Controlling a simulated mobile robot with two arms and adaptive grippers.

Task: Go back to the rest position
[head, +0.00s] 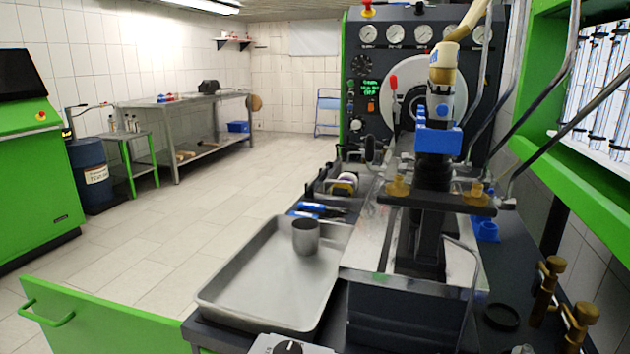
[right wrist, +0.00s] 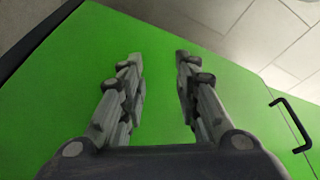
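My right gripper (right wrist: 156,62) shows in the right wrist view with its two fingers apart and nothing between them. It is in front of a plain green panel (right wrist: 70,90), and I cannot tell how far away that panel is. Neither of my arms shows in the head view. My left gripper is in none of the views.
In the head view a grey metal tray (head: 255,285) holds a metal cup (head: 306,238). Beside it stands the pump test bench with its gauge panel (head: 425,60). A green panel with a handle (head: 47,314) is at lower left. The tiled floor (head: 200,215) is clear.

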